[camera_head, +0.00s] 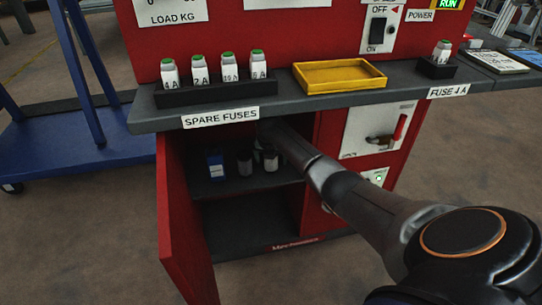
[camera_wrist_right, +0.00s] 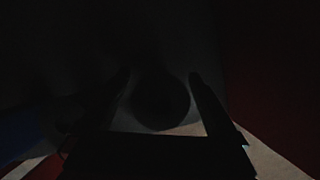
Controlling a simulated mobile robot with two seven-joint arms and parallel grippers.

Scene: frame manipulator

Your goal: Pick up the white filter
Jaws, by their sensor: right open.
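Inside the open red cabinet, on its upper shelf, stand two small pale cylinders with dark tops. One cylinder (camera_head: 245,165) is in the middle and the other cylinder (camera_head: 271,162) is to its right, below my right gripper (camera_head: 264,147). The shade is too deep to tell which is the white filter. In the right wrist view my right gripper (camera_wrist_right: 160,78) is open, its two fingers on either side of a dark round thing (camera_wrist_right: 162,103). I cannot tell whether they touch it. My left gripper is not in view.
A blue box (camera_head: 215,165) stands left of the cylinders. The counter (camera_head: 285,105) overhangs the cabinet, and the red door (camera_head: 180,235) hangs open at left. A yellow tray (camera_head: 340,89) and a rack of spare fuses (camera_head: 215,93) are on the counter. The lower compartment looks empty.

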